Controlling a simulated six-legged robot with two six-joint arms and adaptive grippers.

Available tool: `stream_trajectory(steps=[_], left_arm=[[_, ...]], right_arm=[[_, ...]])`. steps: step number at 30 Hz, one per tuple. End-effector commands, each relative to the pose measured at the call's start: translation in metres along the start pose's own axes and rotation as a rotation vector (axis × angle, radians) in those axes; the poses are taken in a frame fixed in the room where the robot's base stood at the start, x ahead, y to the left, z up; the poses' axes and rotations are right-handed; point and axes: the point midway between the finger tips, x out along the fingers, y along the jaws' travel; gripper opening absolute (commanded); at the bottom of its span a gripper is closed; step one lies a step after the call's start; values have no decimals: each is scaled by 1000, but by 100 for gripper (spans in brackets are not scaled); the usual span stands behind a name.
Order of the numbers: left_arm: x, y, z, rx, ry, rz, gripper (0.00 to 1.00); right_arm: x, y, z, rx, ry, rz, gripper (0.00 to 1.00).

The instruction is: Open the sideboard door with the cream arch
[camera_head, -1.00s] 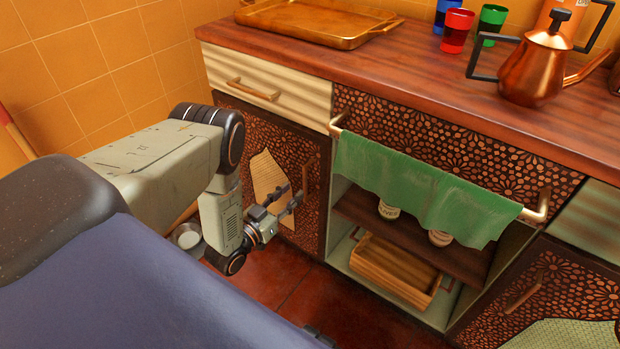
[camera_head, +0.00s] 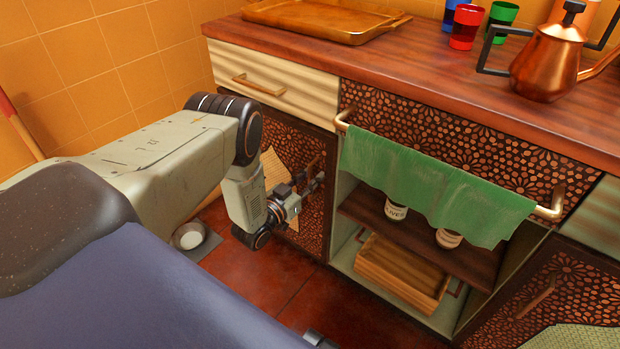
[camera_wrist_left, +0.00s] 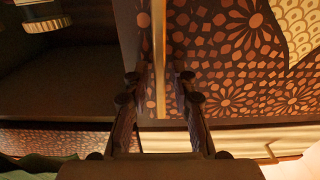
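The left sideboard door (camera_head: 312,226) has a dark floral pattern and a cream arch (camera_head: 273,172), partly hidden behind my left gripper. The door looks shut. The arch's scalloped pattern shows at the upper right of the left wrist view (camera_wrist_left: 300,28). The door's upright brass handle (camera_wrist_left: 159,50) stands between my left fingers in that view. My left gripper (camera_head: 318,182) is at the handle in the head view. Its fingers (camera_wrist_left: 158,78) are open, with a visible gap on each side of the bar. My right gripper is not in view.
Right of the door is an open niche with jars (camera_head: 396,210) and a wooden crate (camera_head: 400,280). A green cloth (camera_head: 430,185) hangs on a rail above it. Another patterned door (camera_head: 560,285) is at lower right. A metal bowl (camera_head: 188,237) is on the floor at left.

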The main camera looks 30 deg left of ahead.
Motion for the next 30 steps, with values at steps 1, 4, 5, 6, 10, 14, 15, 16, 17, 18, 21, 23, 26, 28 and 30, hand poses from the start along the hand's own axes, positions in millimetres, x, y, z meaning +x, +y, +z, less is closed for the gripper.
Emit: stream_trajectory(steps=[1,4,5,6,10,14,15,16,17,18,21,23,26,28,30], left_arm=[[0,0,0,0,0,0,19],[0,0,0,0,-1,0,10],[0,0,0,0,-1,0,8],[0,0,0,0,-1,-1,4],[-1,0,0,0,-1,0,0],[-1,0,0,0,-1,0,0],[-1,0,0,0,-1,0,0],[-1,0,0,0,-1,0,0],[-1,0,1,0,-1,0,0],[-1,0,1,0,-1,0,0],[-1,0,1,-1,-1,0,0],[-1,0,1,-1,-1,0,0],[-1,0,1,-1,-1,0,0],[-1,0,1,-1,-2,1,0],[-1,0,1,-1,-2,3,0]], right_arm=[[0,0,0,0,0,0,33],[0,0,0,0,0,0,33],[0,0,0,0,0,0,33],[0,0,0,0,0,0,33],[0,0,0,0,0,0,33],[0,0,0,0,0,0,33],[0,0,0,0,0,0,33],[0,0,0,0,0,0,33],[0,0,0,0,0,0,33],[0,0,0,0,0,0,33],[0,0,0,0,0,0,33],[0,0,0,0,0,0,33],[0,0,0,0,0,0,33],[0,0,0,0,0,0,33],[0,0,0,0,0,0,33]])
